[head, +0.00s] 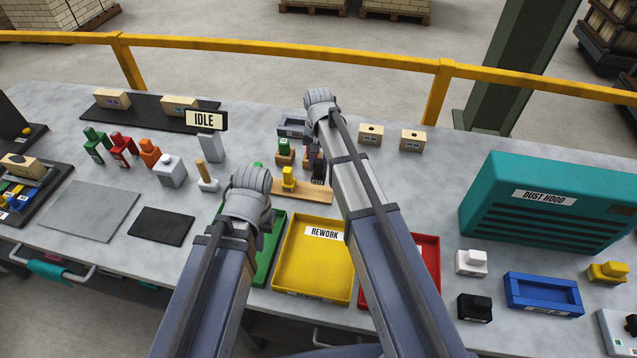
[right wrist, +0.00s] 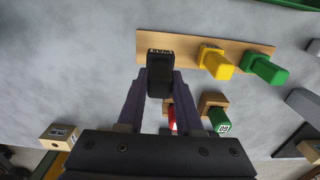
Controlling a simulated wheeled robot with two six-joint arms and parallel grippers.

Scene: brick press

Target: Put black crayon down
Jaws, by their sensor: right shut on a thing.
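My right gripper (right wrist: 160,82) is shut on the black crayon (right wrist: 160,76), a dark block with a lettered edge. The crayon is over or at one end of the wooden strip (right wrist: 187,48) in the right wrist view; I cannot tell whether it touches. A yellow crayon (right wrist: 216,62) and a green crayon (right wrist: 265,69) stand along the same strip. In the head view the black crayon (head: 318,170) shows beside my right arm, near the right end of the strip (head: 318,191). My left wrist is in the head view, but its fingers are hidden.
A green-topped wooden block (head: 284,156) stands behind the strip. The yellow rework tray (head: 313,290), a green tray (head: 272,250) and a red tray (head: 428,265) lie in front. The teal dust hood (head: 550,205) stands at right. A grey mat (head: 90,210) lies at left.

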